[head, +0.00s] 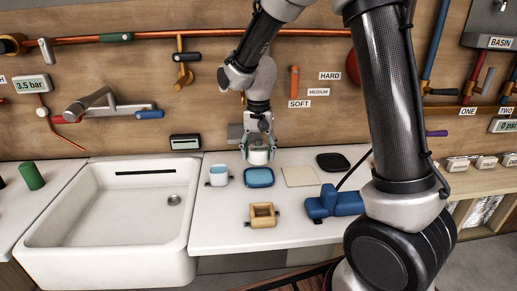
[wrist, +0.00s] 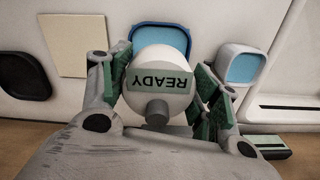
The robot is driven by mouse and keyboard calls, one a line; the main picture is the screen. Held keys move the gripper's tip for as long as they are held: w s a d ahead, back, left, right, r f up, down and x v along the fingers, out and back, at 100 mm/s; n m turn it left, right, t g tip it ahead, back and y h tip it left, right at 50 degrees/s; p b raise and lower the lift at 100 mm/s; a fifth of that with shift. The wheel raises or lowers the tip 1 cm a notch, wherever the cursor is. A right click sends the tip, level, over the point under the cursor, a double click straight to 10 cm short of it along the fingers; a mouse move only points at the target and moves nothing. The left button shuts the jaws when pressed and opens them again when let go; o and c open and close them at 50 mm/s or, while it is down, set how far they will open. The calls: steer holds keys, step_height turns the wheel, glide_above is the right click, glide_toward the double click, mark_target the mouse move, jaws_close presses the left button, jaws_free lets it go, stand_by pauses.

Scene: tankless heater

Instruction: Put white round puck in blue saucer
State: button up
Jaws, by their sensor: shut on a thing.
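The white round puck (head: 259,157) is between the fingers of my gripper (head: 258,146), just behind the blue saucer in the head view. In the wrist view the puck (wrist: 158,58) shows a white round body, a green "READY" label and a grey knob. My gripper (wrist: 153,78) is shut on it, with a finger on each side. The blue saucer (head: 259,178) lies on the white counter, apart from the puck in the head view. In the wrist view the saucer (wrist: 178,34) is partly hidden behind the puck. Whether the puck touches the counter is unclear.
A white-and-blue cup-like container (head: 218,177) stands left of the saucer, and a beige square mat (head: 299,177) lies right. A black dish (head: 332,162), wooden box (head: 263,215) and blue block (head: 331,204) are nearby. The sink (head: 107,225) is left.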

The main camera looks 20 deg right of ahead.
mark_target(259, 148)
steer(key=shift+f, duration=3.05)
steer(key=shift+f, duration=0.5)
steer(key=o, duration=1.2)
steer(key=shift+c, duration=0.2)
steer(key=shift+r, duration=0.1)
step_height(259, 148, up, 12)
steer(key=shift+f, duration=0.1)
